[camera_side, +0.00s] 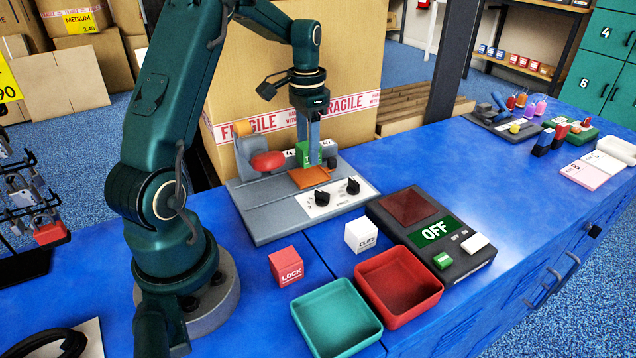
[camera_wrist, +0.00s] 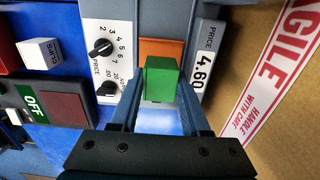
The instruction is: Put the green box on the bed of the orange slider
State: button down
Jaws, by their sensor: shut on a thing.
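The green box (camera_side: 328,150) is held between the fingers of my gripper (camera_side: 314,150), which is shut on it. In the wrist view the green box (camera_wrist: 160,78) sits between the two fingertips (camera_wrist: 161,92). The orange slider (camera_side: 310,177) is a flat orange plate on the grey machine; in the wrist view its bed (camera_wrist: 152,47) shows just beyond the box. The box is above or right by the slider; I cannot tell whether it touches the bed. A finger covers part of the box in the side view.
The grey machine (camera_side: 262,212) has a dial panel (camera_side: 337,198) and a red rounded part (camera_side: 268,162). A large carton (camera_side: 345,60) stands close behind. In front are a red LOCK box (camera_side: 286,267), a white box (camera_side: 361,236), and red (camera_side: 428,297) and teal (camera_side: 337,320) trays.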

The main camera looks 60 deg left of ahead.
jog(key=shift+f, duration=1.45)
jog(key=shift+f, duration=0.15)
jog(key=shift+c, duration=1.9)
grip_release()
